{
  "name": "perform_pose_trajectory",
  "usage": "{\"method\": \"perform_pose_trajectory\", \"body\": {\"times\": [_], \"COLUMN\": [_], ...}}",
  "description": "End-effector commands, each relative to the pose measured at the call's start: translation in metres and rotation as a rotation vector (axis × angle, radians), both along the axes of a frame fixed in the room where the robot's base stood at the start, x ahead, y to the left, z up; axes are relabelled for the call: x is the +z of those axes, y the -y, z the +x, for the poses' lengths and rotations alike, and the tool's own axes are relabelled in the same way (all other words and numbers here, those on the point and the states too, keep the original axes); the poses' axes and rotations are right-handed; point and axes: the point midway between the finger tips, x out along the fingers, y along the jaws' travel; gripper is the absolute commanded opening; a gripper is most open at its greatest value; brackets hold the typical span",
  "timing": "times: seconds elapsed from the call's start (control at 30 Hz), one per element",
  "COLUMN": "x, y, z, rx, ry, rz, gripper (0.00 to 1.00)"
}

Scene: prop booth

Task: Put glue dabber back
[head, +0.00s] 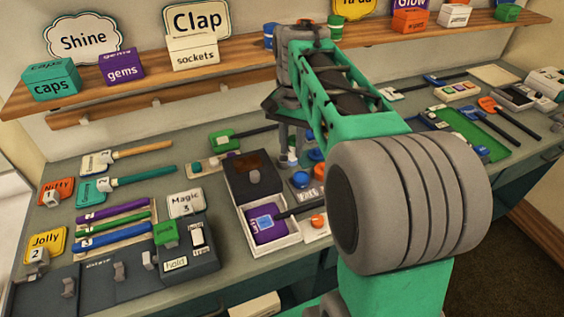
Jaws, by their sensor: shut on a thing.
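My gripper (291,138) points down over the middle of the bench, partly hidden by my own arm. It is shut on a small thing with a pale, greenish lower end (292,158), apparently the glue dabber. Most of it is hidden between the fingers, and I cannot tell whether its bottom touches anything. Blue and orange round caps (316,155) are just right of it. The place where the dabber belongs cannot be made out.
An open box (290,236) with a purple item stands in front of the gripper, its dark lid (252,175) raised. A green brush-like tool (222,141) lies to the left. Pens, labels and a switch box (190,250) fill the left bench. A wooden shelf (150,86) runs behind.

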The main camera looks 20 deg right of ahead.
Motion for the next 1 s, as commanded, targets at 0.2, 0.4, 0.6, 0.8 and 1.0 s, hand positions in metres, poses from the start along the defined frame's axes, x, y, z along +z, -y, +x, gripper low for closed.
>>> {"method": "perform_pose_trajectory", "body": {"times": [0.2, 0.4, 0.6, 0.8, 1.0], "x": [-0.024, -0.068, -0.088, -0.117, -0.117], "y": [0.011, 0.017, 0.020, 0.020, 0.020], "z": [0.062, 0.096, 0.112, 0.111, 0.111], "rx": [0.005, 0.008, 0.008, 0.008, 0.008], "ry": [-0.006, -0.005, -0.004, -0.001, -0.001], "rz": [0.001, 0.001, 0.000, 0.000, -0.001], "gripper": [0.00, 0.00, 0.00, 0.00, 0.00]}}
